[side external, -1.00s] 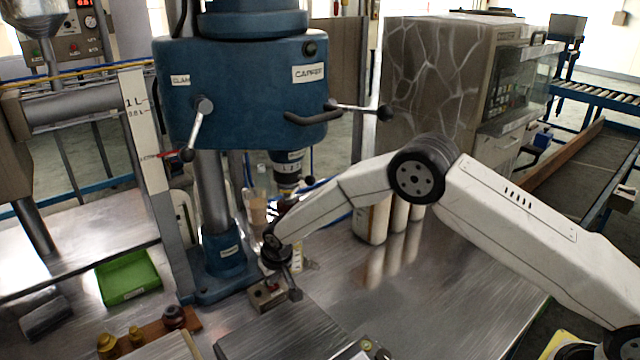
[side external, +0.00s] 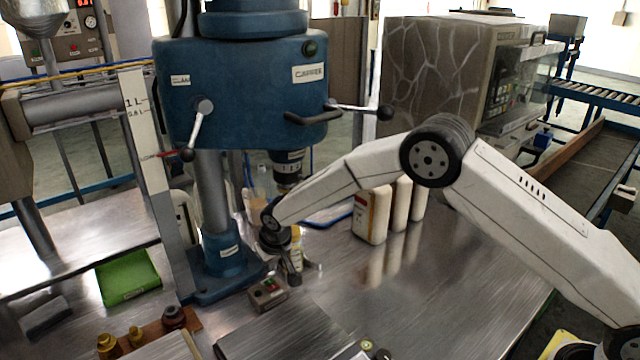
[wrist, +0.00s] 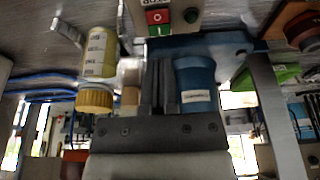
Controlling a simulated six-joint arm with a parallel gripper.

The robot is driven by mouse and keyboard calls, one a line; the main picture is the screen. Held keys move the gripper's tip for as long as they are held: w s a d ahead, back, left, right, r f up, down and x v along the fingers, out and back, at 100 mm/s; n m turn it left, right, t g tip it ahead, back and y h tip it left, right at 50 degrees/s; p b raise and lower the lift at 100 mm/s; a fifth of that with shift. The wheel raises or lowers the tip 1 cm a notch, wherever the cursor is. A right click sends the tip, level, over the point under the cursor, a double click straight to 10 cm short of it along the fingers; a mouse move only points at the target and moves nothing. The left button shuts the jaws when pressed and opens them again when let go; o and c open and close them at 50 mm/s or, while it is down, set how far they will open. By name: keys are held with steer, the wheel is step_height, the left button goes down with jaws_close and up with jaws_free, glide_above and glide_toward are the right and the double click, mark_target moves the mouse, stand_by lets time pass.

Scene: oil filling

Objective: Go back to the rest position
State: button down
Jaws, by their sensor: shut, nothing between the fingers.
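My gripper (side external: 293,277) is shut and empty. It hangs below my wrist, just above and to the right of a small control box (side external: 268,293) on the metal table. In the wrist view my gripper (wrist: 158,85) shows its two fingers together. The box there (wrist: 168,16) has a red and a green button and lies beyond the fingertips. A bottle (side external: 297,245) stands close behind my gripper, partly hidden by it. In the wrist view the bottle (wrist: 99,52) is pale yellow with a yellow cap and appears left of the fingers.
The blue capper machine (side external: 240,90) stands close behind my wrist, its column (side external: 213,195) to the left. White containers (side external: 370,215) stand behind my forearm. A green tray (side external: 128,276) and several caps (side external: 136,335) are at the left. The table's right part (side external: 460,270) is clear.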

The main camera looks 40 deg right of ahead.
steer(key=s+d+r, duration=0.3)
steer(key=s+d, duration=0.2)
steer(key=s, duration=0.5)
steer(key=s+d+r, duration=0.4)
steer(key=s+d, duration=0.1)
steer(key=s, duration=0.5)
steer(key=s+d+r, duration=0.3)
steer(key=s+d, duration=0.2)
steer(key=s, duration=0.6)
steer(key=shift+r+g, duration=0.35)
steer(key=shift+g, duration=0.05)
